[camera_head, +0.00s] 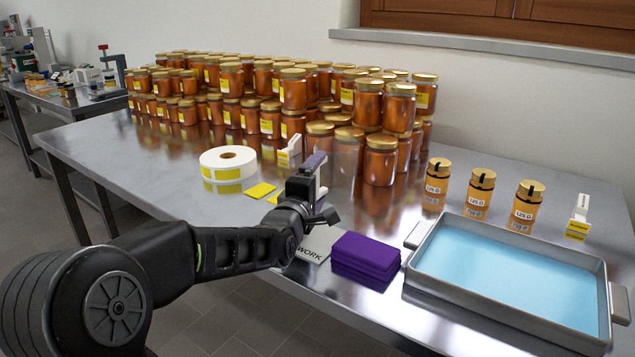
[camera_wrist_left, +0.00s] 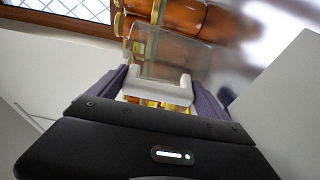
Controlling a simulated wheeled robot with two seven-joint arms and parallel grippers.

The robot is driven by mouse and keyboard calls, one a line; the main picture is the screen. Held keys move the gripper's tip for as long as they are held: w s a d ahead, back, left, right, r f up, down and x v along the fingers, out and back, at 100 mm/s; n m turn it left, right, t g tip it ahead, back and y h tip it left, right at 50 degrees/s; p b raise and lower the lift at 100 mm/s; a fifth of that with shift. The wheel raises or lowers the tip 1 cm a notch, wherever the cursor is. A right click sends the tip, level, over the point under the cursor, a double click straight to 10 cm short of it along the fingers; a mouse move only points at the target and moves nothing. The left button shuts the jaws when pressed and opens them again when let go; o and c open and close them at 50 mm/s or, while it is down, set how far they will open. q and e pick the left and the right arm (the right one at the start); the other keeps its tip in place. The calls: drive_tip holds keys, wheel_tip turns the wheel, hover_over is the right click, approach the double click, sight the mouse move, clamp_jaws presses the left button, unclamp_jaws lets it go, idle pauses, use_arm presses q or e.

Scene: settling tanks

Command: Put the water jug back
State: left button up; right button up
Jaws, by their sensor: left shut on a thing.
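The water jug (camera_head: 346,163) is a clear, see-through vessel in front of the honey jars at the middle of the steel table. Its outline is faint in the head view; it also shows in the wrist view (camera_wrist_left: 172,55). My left gripper (camera_head: 317,180) is at the jug's near left side and shut on its white handle (camera_wrist_left: 160,86), which sits between the purple finger pads in the wrist view. I cannot tell whether the jug's base touches the table. My right gripper is in neither view.
Stacked honey jars (camera_head: 230,80) stand behind. A label roll (camera_head: 228,158) is at left. A grey WORK mat (camera_head: 318,243) and folded purple cloths (camera_head: 365,256) lie in front. A blue-bottomed tray (camera_head: 505,330) and several small 125 G jars (camera_head: 480,190) are at right.

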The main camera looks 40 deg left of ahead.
use_arm(q)
drive_tip(key=shift+r, duration=0.25)
drive_tip(key=shift+f, duration=0.1)
drive_tip(key=o, duration=1.9)
drive_tip(key=shift+f, duration=0.2)
drive_tip(key=shift+r, duration=0.15)
drive_tip(key=shift+s, duration=0.2)
drive_tip(key=v, duration=1.1)
drive_tip(key=shift+s+d, duration=0.15)
drive_tip(key=shift+s, duration=0.15)
